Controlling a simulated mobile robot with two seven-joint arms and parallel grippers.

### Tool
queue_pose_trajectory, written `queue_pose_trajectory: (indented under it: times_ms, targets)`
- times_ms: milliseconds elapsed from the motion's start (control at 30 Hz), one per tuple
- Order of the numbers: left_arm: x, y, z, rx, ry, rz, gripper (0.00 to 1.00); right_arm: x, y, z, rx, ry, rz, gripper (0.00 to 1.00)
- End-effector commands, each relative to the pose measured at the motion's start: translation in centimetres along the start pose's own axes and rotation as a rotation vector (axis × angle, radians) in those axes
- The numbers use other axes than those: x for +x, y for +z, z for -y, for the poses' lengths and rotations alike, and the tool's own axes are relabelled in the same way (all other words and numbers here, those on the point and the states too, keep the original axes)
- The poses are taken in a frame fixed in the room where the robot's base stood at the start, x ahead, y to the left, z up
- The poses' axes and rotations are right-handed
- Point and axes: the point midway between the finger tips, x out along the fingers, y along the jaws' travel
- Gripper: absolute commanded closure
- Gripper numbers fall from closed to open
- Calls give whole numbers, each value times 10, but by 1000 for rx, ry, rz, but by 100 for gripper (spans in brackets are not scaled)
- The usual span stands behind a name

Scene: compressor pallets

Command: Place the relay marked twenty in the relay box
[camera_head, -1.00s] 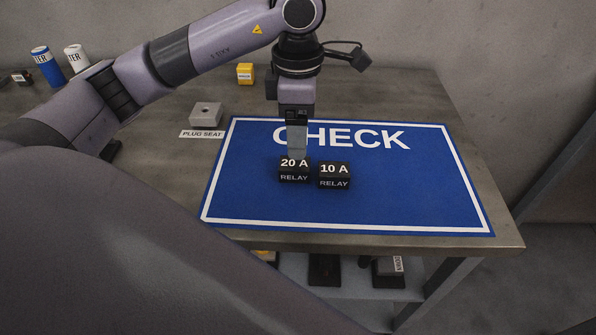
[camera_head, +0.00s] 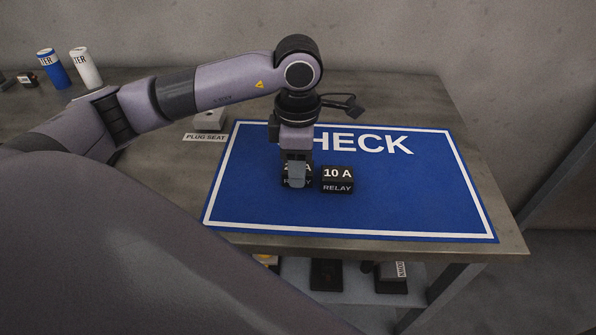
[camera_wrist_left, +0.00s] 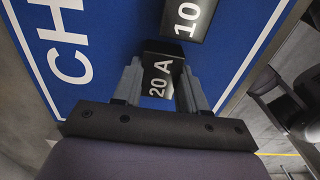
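The black relay marked 20 A (camera_wrist_left: 162,75) stands on the blue CHECK mat (camera_head: 400,205), beside the relay marked 10 A (camera_head: 337,180). In the head view my left gripper (camera_head: 297,175) is down over the 20 A relay and covers most of its label (camera_head: 286,181). In the left wrist view the fingers (camera_wrist_left: 160,88) stand on either side of the 20 A relay, close to its sides. They look open; contact is not clear. The 10 A relay (camera_wrist_left: 190,17) also shows there, just beyond. I cannot make out a relay box. My right gripper is out of view.
A grey block (camera_head: 209,119) sits behind the PLUG SEAT label (camera_head: 205,137). A blue can (camera_head: 53,69) and a white can (camera_head: 86,68) stand at the back left. Items lie on a lower shelf (camera_head: 345,306). The mat's right part is clear.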

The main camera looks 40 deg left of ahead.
Motion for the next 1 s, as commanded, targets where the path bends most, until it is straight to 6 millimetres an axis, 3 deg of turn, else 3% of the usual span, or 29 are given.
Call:
queue_pose_trajectory:
  times_ms: [67,100,333,533,667,1000]
  targets:
    - [0,0,0,0,1,0,89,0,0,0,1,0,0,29]
    - [0,0,0,0,1,1,94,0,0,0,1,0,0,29]
    - [-2,0,0,-1,1,1,94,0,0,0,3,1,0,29]
    - [-18,1,0,0,2,2,94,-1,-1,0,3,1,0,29]
    - [-43,1,-1,0,5,5,94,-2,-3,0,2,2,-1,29]
    - [-141,0,-1,-1,6,3,94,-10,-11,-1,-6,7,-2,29]
